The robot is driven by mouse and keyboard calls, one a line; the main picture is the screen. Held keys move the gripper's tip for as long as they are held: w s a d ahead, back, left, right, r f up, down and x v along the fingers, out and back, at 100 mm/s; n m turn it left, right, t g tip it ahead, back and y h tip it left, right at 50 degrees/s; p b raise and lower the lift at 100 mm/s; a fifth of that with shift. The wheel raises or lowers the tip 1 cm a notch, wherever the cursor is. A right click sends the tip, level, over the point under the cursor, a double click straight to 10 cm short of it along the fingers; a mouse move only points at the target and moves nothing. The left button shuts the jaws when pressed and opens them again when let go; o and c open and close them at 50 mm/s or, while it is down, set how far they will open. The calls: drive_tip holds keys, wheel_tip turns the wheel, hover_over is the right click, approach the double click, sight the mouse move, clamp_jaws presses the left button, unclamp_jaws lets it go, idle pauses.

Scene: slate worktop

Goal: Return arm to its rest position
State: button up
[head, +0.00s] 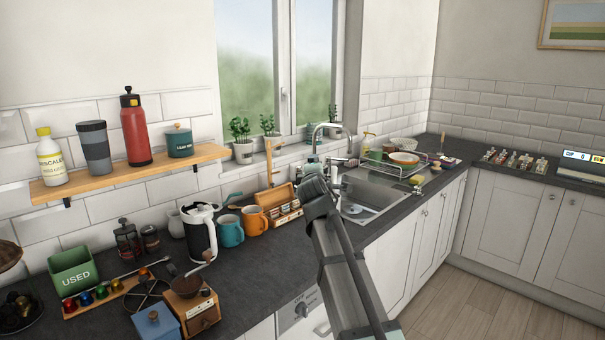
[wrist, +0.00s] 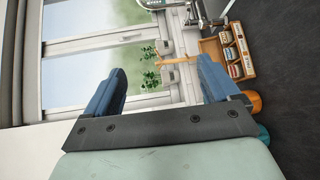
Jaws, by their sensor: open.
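My gripper (wrist: 160,92) shows in the wrist view with its two blue fingers spread wide apart and nothing between them. That view is turned on its side, with the window and potted plants (wrist: 151,78) beyond the fingers. In the head view my arm rises from the bottom centre over the worktop's front edge, and its far end is near the wooden tea box (head: 284,212) and the sink (head: 372,197). The fingers are hidden or too small to tell there.
A wooden shelf (head: 130,174) holds bottles and cups. A dish rack (head: 398,165) stands beyond the sink. The floor at right is clear.

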drive_tip(key=w+d+f+m+g+h, duration=0.1)
drive_tip(key=d+f+m+g, duration=0.2)
drive_tip(key=d, duration=0.7)
drive_tip(key=w+d+f+m+h, duration=0.1)
drive_tip(key=d+f+m+h, duration=0.2)
drive_tip(key=d, duration=0.7)
drive_tip(key=s+f+m+g+y, duration=0.1)
drive_tip(key=s+f+m+g, duration=0.2)
drive_tip(key=f, duration=1.1)
drive_tip(key=s+a+f+g+y, duration=0.15)
drive_tip(key=s+f, duration=0.45)
drive_tip(key=f, duration=0.7)
drive_tip(key=s+f+m+g, duration=0.2)
drive_tip(key=s+f+g, duration=0.15)
drive_tip(key=f, duration=1.05)
drive_tip(key=s+a+f+m+g+y, duration=0.1)
drive_tip(key=s+f+m+g, duration=0.15)
drive_tip(key=s+f, duration=0.9)
drive_tip(key=s+a+f+m+g+y, duration=0.15)
drive_tip(key=s+f+g, duration=0.25)
drive_tip(key=s+f, duration=0.8)
drive_tip(key=s+a+f+m+g, duration=0.1)
drive_tip(key=s+f+g, duration=0.2)
drive_tip(key=s, duration=1.1)
drive_tip(key=s+a+f+m+g, duration=0.1)
drive_tip(key=s+f+m+g, duration=0.1)
drive_tip(key=s, duration=1.3)
drive_tip(key=shift+s+a+f+g, duration=0.3)
drive_tip(key=shift+f+g, duration=0.15)
drive_tip(key=shift+f, duration=0.45)
